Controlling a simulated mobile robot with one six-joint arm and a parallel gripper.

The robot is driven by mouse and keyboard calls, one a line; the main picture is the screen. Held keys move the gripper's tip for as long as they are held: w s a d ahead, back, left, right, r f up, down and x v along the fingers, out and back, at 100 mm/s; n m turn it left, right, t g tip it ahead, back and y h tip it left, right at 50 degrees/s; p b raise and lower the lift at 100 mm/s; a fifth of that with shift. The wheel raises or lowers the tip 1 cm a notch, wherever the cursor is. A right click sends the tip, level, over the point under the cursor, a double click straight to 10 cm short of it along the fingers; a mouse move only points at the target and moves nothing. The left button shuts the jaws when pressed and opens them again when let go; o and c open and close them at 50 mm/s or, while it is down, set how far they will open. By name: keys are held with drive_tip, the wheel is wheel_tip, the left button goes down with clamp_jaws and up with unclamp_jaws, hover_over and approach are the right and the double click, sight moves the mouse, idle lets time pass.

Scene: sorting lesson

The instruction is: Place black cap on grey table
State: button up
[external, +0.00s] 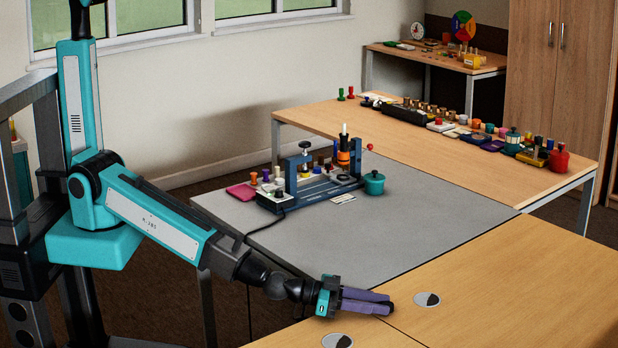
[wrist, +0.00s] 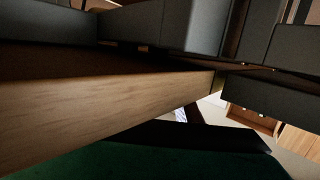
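The grey table (external: 430,222) stands in the middle of the external view, with a wide bare area at its right and front. My gripper (external: 388,306) has purple fingers and reaches low over the front wooden table, near its border with the grey one. The fingers lie close together. A small dark patch shows at their tips; I cannot tell whether it is the black cap or part of the fingertips. I cannot pick out a black cap for certain elsewhere. The wrist view shows dark blocks and a wooden edge close up, with no clear fingertips or cap.
A blue fixture (external: 322,188) with an orange-and-black piece stands on the grey table. A teal pot (external: 374,183) is right of it, a magenta pad (external: 241,191) left. Two round discs (external: 427,299) (external: 337,341) lie on the front wooden table. The back table (external: 330,118) carries many small objects.

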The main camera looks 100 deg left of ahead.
drive_tip(key=shift+o, duration=0.4)
drive_tip(key=shift+b, duration=0.55)
drive_tip(key=s, duration=0.5)
drive_tip(key=shift+r, duration=0.35)
drive_tip(key=shift+s+d+r+p, duration=0.1)
drive_tip(key=shift+s+r+p, duration=0.15)
drive_tip(key=shift+p, duration=0.55)
drive_tip(key=s+p, duration=0.2)
drive_tip(key=p, duration=0.3)
drive_tip(key=shift+s+r, duration=0.1)
drive_tip(key=shift+s, duration=0.15)
drive_tip(key=shift+s+r+p, duration=0.15)
drive_tip(key=shift+s+p, duration=1.25)
drive_tip(key=shift+p, duration=0.7)
drive_tip(key=shift+s+r+p, duration=0.15)
drive_tip(key=shift+s+p, duration=1.2)
drive_tip(key=shift+p, duration=0.75)
